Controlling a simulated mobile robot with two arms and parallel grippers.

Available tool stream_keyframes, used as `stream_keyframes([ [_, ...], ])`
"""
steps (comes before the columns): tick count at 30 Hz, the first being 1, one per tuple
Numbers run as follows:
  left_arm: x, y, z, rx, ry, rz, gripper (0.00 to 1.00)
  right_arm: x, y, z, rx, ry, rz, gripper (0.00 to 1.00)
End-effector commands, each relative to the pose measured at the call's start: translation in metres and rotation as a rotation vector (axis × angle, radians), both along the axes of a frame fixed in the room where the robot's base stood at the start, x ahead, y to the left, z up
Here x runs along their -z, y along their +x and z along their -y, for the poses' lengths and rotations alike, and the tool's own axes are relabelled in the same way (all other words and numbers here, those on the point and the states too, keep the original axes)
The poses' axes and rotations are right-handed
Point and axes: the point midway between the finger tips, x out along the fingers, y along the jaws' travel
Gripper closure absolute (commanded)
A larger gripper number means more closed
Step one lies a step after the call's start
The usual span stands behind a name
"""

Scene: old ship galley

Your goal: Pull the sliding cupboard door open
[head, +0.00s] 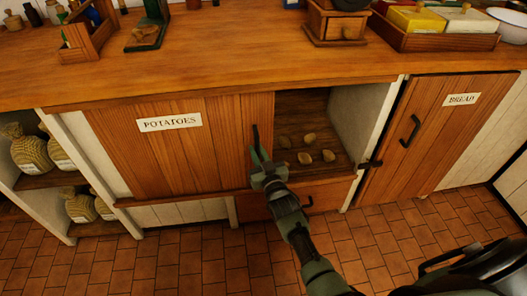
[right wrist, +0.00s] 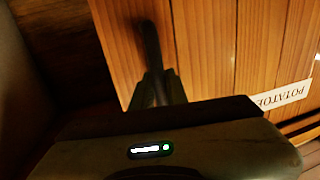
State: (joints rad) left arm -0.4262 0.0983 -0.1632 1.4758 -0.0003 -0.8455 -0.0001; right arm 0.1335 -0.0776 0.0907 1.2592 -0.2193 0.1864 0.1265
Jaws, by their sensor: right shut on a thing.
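The wooden sliding cupboard door (head: 165,155) carries a POTATOES label (head: 170,122) and also shows in the right wrist view (right wrist: 220,50). It stands partly open, with a gap at its right. Its dark upright handle (head: 256,136) is near its right edge. My right gripper (head: 261,160) is shut on the lower part of this handle, which also shows in the right wrist view (right wrist: 151,45). Several potatoes (head: 305,157) lie inside the opening. My left gripper is not in view.
A hinged-looking BREAD door (head: 430,130) with a black handle stands right of the opening. A drawer (head: 325,196) sits below the opening. The wooden counter (head: 230,70) above holds boxes and racks. Sacks (head: 28,150) fill shelves at left. The tiled floor (head: 180,265) in front is clear.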

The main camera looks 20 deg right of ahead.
Motion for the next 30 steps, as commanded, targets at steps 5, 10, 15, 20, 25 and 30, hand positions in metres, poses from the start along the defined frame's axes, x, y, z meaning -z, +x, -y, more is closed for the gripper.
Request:
stream_keyframes([
  [5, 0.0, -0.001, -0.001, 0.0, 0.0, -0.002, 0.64, 0.001, 0.0, -0.001, -0.001, 0.0, -0.002, 1.0],
  [10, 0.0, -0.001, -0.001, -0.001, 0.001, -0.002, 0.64, 0.001, 0.0, 0.0, -0.001, 0.0, -0.002, 0.66],
  [15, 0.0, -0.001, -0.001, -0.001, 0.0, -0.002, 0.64, 0.001, 0.0, 0.0, 0.0, 0.0, -0.001, 0.64],
  [20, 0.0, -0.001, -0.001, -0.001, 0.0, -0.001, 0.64, 0.001, -0.001, 0.0, 0.0, 0.0, -0.001, 0.64],
  [25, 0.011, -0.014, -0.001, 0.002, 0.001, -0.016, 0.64, 0.001, -0.019, -0.001, 0.0, 0.0, -0.003, 0.64],
  [30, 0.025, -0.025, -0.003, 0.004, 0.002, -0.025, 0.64, 0.0, -0.05, -0.002, -0.001, 0.001, -0.003, 0.64],
])
